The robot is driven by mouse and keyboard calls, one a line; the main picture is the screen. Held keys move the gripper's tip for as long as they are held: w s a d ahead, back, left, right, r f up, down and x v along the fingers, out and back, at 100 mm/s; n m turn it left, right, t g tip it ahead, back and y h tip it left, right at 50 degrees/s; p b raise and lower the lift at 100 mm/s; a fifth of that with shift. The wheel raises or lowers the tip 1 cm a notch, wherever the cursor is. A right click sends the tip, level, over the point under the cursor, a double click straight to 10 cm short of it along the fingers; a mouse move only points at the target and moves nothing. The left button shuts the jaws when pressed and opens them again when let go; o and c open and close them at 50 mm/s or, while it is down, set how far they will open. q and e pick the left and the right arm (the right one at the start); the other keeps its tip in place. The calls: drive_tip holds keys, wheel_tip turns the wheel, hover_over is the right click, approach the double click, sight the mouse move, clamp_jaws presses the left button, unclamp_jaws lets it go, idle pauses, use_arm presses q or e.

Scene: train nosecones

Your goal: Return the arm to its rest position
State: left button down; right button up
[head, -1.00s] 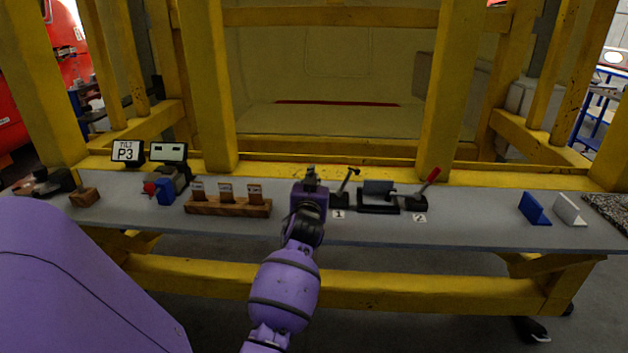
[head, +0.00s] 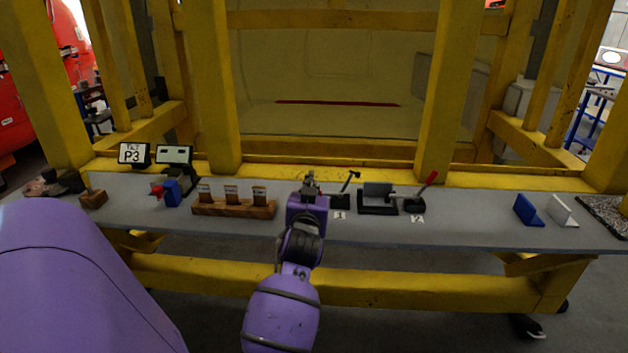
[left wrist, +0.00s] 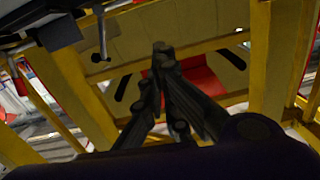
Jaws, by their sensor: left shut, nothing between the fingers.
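My left gripper (head: 309,186) is at the end of the purple arm in the middle of the head view. It overlaps the grey bench (head: 460,231) just left of the lever marked 1 (head: 347,186); how high it is cannot be told. In the left wrist view its fingers (left wrist: 161,48) meet at the tips with nothing between them. My right gripper is not in either view.
A wooden block with several labelled pieces (head: 234,209) stands left of the gripper. Right of it are a black fixture (head: 378,211), a red-handled lever (head: 418,201), and blue (head: 528,209) and white (head: 562,210) brackets. Yellow beams (head: 445,90) rise behind the bench.

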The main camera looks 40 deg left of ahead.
use_arm(q)
drive_tip(key=shift+s+d, duration=0.4)
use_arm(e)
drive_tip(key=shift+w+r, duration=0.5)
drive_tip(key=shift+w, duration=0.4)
use_arm(q)
drive_tip(key=shift+r, duration=0.1)
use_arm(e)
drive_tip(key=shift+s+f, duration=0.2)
